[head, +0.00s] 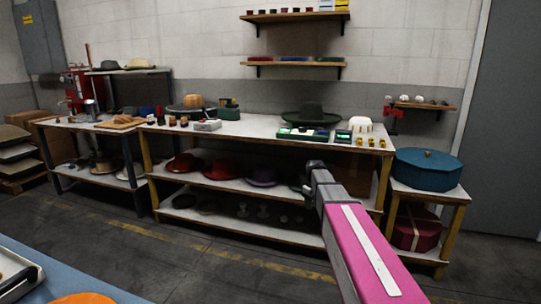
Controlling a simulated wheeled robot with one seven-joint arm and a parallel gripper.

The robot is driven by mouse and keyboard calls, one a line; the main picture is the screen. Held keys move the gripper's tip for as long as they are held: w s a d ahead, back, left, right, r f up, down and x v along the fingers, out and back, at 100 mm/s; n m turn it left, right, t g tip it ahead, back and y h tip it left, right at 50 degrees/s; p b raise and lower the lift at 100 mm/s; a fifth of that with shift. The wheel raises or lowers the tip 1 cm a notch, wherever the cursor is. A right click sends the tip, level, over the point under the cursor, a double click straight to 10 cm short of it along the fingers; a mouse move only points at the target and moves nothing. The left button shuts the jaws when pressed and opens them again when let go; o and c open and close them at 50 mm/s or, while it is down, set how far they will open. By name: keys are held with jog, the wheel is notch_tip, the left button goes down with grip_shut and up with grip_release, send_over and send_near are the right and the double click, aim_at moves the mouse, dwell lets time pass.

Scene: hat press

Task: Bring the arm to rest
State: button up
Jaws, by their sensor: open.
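My arm reaches up from the lower right of the head view, with a pink link that has a white stripe. My gripper (314,175) is the small grey end of the arm, near the middle of the picture. It shows in front of the long workbench (245,128) and its shelves, with no object visible in it. The jaws are open, but the fingers are small and hard to make out. The arm hides part of the bench's lower shelves.
A blue surface (60,270) is at the lower left, with part of a tray (15,280) and an orange round thing (82,298). A blue hat box (427,168) stands on a side stand at right. Hats line the benches. Open floor (200,262) lies between.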

jog(key=s+f+m, duration=0.3)
jog(key=s+f, duration=0.2)
jog(key=s, duration=0.8)
jog(key=s+f+m, duration=0.4)
jog(key=s+f, duration=0.2)
jog(key=s, duration=0.8)
jog(key=shift+a+f, duration=0.15)
